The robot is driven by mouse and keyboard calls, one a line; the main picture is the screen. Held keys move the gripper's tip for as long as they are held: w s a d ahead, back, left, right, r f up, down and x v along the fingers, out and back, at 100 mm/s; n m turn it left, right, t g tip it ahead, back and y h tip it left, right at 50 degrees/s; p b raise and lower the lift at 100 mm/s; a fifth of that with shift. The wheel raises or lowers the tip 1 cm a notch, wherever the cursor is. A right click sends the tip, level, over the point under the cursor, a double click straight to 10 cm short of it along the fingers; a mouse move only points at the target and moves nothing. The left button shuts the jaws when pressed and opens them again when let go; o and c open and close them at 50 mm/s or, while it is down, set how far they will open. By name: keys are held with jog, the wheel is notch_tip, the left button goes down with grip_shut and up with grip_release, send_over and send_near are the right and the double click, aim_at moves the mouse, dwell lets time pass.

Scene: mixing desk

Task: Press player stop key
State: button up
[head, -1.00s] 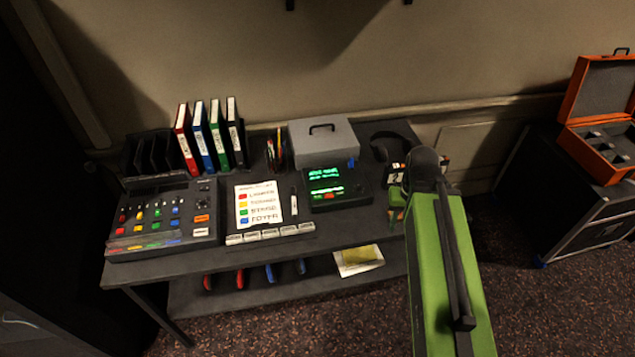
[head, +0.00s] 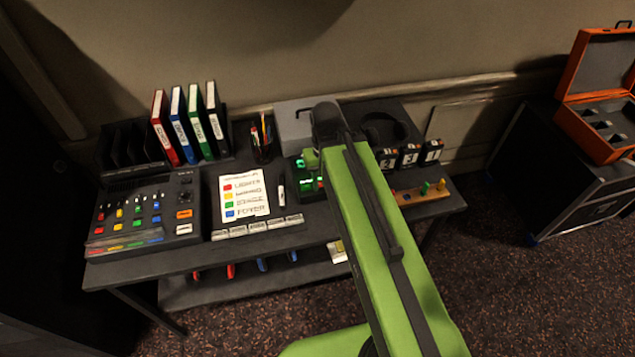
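The player (head: 306,185) is a dark box with lit green displays on the desk, right of the printed label sheet. My green arm crosses in front of it and hides most of its front, including most of its keys. A stop key cannot be made out. The end of my arm is over the player, by its displays. My gripper's fingers are hidden behind the arm, so I cannot tell if they are open or touching anything.
A mixer (head: 145,215) with coloured buttons stands at the left of the desk (head: 200,262). The label sheet (head: 240,193), a pen cup (head: 262,145), binders (head: 190,125), headphones (head: 383,125), numbered blocks (head: 410,155) and a wooden peg strip (head: 422,192) stand around. An orange case (head: 600,115) is at far right.

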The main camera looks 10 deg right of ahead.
jog(key=shift+a, duration=0.1)
jog(key=shift+c, duration=0.3)
jog(key=c, duration=0.7)
grip_shut()
jog(key=shift+a, duration=0.1)
dwell(0.8)
